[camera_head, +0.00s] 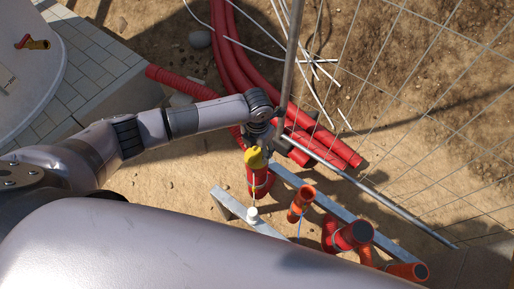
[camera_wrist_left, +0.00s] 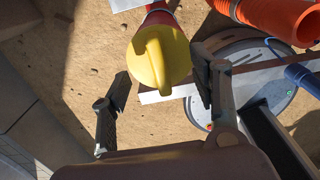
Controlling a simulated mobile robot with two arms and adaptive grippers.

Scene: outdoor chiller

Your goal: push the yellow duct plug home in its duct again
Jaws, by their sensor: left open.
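The yellow duct plug (camera_head: 255,158) sits at the upper end of an upright red duct (camera_head: 258,183). In the left wrist view the yellow plug (camera_wrist_left: 158,58) shows a raised grip bar, with part of the red duct (camera_wrist_left: 158,15) behind it. How deep the plug sits cannot be told. My left gripper (camera_head: 262,137) is just above the plug in the head view. In the wrist view its fingers are spread, one on each side below the plug, with nothing held between them. My right gripper is not in view.
Beside the red duct stand an orange duct (camera_head: 301,201) and a dark-ended red duct (camera_head: 351,236). A metal rail (camera_head: 340,212) runs past them. Red pipes (camera_head: 228,55) lie behind on sand. A wire fence (camera_head: 420,110) and its post (camera_head: 292,55) stand close by my left gripper.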

